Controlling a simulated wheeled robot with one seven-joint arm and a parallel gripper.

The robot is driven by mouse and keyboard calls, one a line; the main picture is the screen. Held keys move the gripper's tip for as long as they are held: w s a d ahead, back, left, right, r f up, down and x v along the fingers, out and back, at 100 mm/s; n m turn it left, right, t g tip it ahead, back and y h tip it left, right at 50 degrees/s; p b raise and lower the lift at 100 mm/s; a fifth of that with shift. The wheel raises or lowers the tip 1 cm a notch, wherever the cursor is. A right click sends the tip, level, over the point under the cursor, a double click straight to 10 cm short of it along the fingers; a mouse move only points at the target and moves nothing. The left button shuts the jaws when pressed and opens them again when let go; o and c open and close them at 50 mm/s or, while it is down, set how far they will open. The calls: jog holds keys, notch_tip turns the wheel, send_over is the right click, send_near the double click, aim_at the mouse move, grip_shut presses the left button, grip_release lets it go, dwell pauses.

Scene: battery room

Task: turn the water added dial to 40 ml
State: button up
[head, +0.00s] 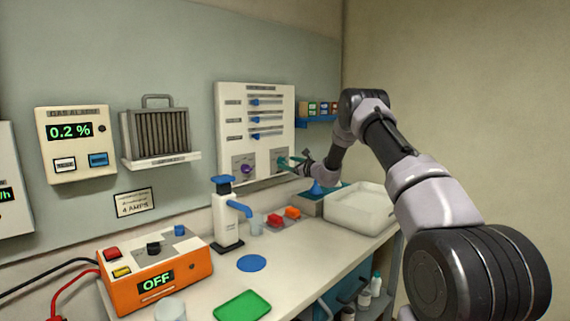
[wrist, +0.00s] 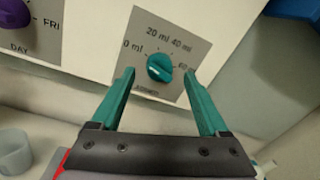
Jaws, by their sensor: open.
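The water added dial (wrist: 159,68) is a round teal knob on a grey plate marked 0, 20, 40 and 60 ml in the wrist view. A ridge crosses the knob on a slant, but I cannot tell for sure which mark it points to. My gripper (wrist: 159,74) is open, its teal fingers on either side of the dial with a gap at each side. No contact shows. In the head view my gripper (head: 292,161) is at the lower right of the white wall panel (head: 225,120) and largely hides the dial.
A purple day dial (wrist: 14,12) is to the left on the same panel. A blue shelf (head: 315,121) is right of the panel. A clear cup (wrist: 13,152) stands below left.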

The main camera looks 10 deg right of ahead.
jog(key=shift+x, duration=1.45)
jog(key=shift+s, duration=0.1)
grip_shut()
